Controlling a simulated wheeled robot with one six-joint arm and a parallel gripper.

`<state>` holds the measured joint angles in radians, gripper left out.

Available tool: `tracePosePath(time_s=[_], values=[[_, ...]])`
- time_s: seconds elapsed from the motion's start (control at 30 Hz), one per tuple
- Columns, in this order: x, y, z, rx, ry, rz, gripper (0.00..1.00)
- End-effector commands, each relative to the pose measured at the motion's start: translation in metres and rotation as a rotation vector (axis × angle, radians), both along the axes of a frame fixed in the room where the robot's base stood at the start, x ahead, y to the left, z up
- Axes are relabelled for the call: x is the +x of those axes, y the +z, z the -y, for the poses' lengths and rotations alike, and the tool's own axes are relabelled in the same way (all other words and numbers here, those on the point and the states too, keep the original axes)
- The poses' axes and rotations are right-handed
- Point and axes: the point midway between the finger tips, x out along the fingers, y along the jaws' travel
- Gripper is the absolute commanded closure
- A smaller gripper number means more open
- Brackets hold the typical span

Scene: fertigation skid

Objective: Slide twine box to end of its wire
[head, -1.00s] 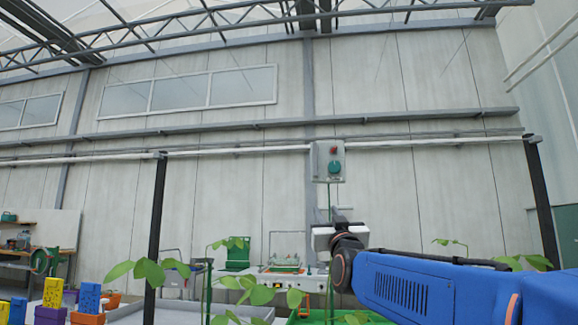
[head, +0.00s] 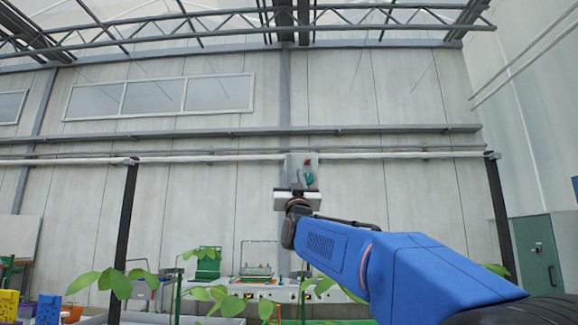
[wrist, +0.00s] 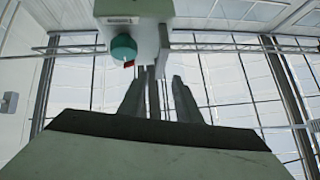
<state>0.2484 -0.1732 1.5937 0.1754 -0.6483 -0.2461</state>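The twine box (head: 309,166) is a small grey box with a teal knob and a red part. It hangs on the overhead wire (head: 400,154), between two dark posts, near the middle of the span. In the wrist view the twine box (wrist: 133,9) is at the top, just beyond my fingers. My gripper (head: 296,191) is right below and in front of it in the head view, hiding its lower part. In the wrist view my gripper (wrist: 158,80) has two grey fingers spread apart. A thin strip shows between them; I cannot tell whether it touches either finger.
Dark posts stand at left (head: 123,240) and right (head: 500,215) under the wire. Leafy plants (head: 115,281) and a bench with equipment (head: 258,284) are below. The wire is clear on both sides of the box.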

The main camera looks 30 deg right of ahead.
Motion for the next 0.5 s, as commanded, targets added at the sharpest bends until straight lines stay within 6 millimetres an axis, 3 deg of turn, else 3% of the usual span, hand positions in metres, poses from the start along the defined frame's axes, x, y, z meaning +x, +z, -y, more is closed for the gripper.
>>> tracePosePath(time_s=[0.3,0.5], values=[[0.036,0.038,0.015,-0.001,-0.001,0.001,0.69],[0.048,0.051,0.020,-0.001,-0.001,0.000,0.69]])
